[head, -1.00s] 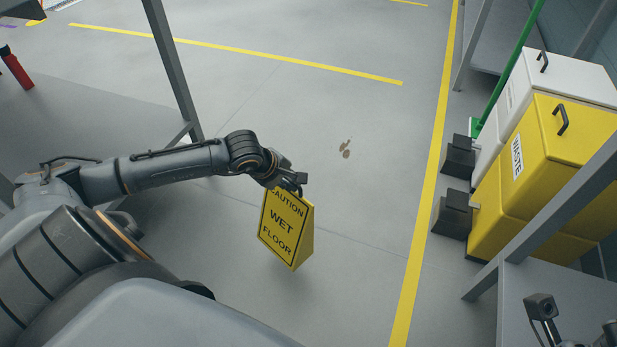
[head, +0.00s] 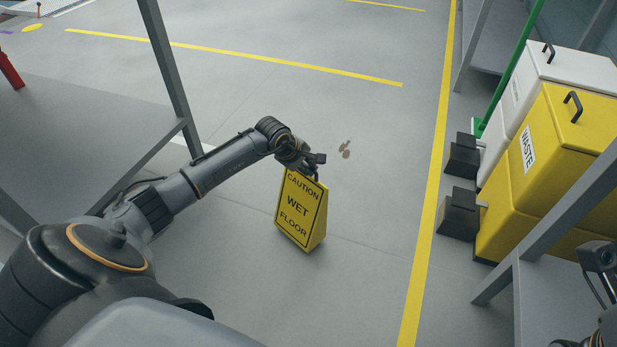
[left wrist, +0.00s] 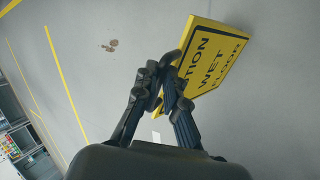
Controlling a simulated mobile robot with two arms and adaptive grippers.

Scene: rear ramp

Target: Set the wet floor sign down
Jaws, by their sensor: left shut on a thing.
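The yellow wet floor sign (head: 301,209), with black "CAUTION WET FLOOR" lettering, is upright in the head view, below and in front of my left gripper (head: 312,166). The left gripper is shut on the top of the sign. In the left wrist view the sign (left wrist: 214,62) shows beyond the closed fingers (left wrist: 163,88), which cover part of its lettering. I cannot tell whether its base touches the floor. A part of my right arm's end (head: 602,262) shows at the right edge; its jaw state is unclear.
A brown stain (head: 345,149) marks the grey floor just beyond the sign. A yellow line (head: 425,220) runs along the floor to the right. Yellow waste bin (head: 560,140) and white bin (head: 570,68) stand at right. Grey tables flank both sides. The floor around the sign is clear.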

